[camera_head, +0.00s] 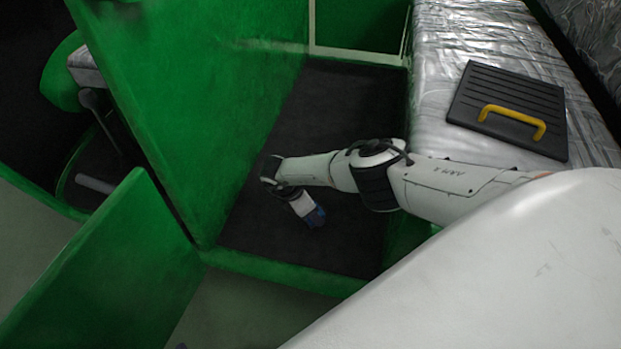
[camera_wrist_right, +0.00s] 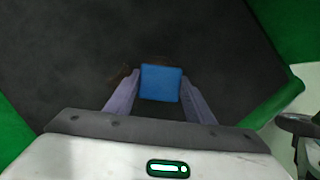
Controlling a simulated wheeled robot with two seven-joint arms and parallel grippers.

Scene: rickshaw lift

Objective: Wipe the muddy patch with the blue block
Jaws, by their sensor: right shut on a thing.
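The blue block (camera_wrist_right: 161,83) is between the two fingers of my right gripper (camera_wrist_right: 160,97) in the right wrist view. My right gripper is shut on it, over the dark floor (camera_wrist_right: 60,55). In the head view my right gripper (camera_head: 315,216) points down to the dark floor of the green rickshaw. A faint brownish muddy patch (camera_wrist_right: 126,75) shows beside and just beyond the block. Part of it is hidden by the block and fingers. I cannot tell whether the block touches the floor. My left gripper is not in view.
A green wall (camera_head: 200,110) stands left of the floor, and a green ledge (camera_head: 285,272) runs along its near side. A silver-covered seat (camera_head: 440,60) on the right carries a black panel (camera_head: 508,108) with a yellow handle (camera_head: 513,120). The far floor is clear.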

